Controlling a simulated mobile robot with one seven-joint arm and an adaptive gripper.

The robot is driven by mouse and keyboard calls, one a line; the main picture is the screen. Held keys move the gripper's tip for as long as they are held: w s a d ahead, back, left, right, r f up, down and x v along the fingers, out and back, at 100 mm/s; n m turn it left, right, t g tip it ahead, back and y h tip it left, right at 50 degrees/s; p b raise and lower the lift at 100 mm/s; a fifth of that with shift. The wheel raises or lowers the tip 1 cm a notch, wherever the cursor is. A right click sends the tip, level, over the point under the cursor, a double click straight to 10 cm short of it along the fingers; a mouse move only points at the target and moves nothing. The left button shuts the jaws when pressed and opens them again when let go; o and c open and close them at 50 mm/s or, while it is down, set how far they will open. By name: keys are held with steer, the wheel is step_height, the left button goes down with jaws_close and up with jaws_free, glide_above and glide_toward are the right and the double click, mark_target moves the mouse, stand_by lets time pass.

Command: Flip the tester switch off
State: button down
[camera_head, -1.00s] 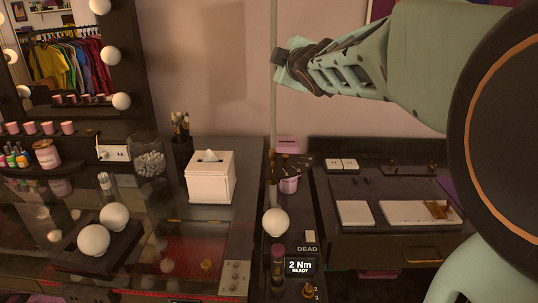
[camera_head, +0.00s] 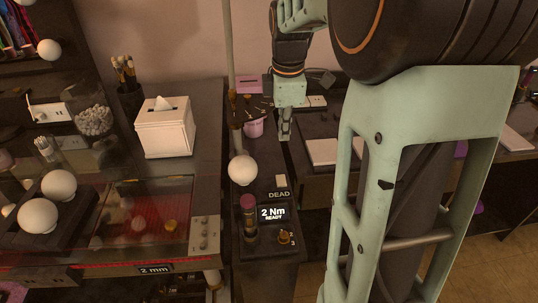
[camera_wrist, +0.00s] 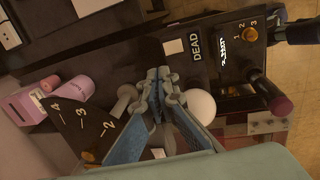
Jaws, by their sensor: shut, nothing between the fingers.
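The tester's narrow black console (camera_head: 262,205) carries the label DEAD, with a small pale square piece (camera_head: 281,181) just above it; I cannot tell if this is the switch. The pale square also shows in the wrist view (camera_wrist: 173,46). A round white bulb (camera_head: 242,169) stands to its left, and the same bulb appears in the wrist view (camera_wrist: 198,105). My gripper (camera_head: 285,135) is shut and empty, pointing down beyond the pale square. In the wrist view its fingertips (camera_wrist: 160,82) are together, apart from the pale square, with the bulb to their right.
A thin pole (camera_head: 229,70) rises behind the bulb. My arm covers much of the right side.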

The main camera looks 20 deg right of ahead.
steer(key=shift+s+a+f+g, duration=0.25)
steer(key=shift+s+g, duration=0.05)
steer(key=shift+s, duration=0.1)
steer(key=shift+f, duration=0.1)
glide_toward(280, 177)
steer(key=f, duration=0.6)
steer(key=shift+w+d+f, duration=0.15)
steer(key=shift+w+d, duration=0.1)
steer(key=shift+w, duration=0.15)
steer(key=shift+f, duration=0.25)
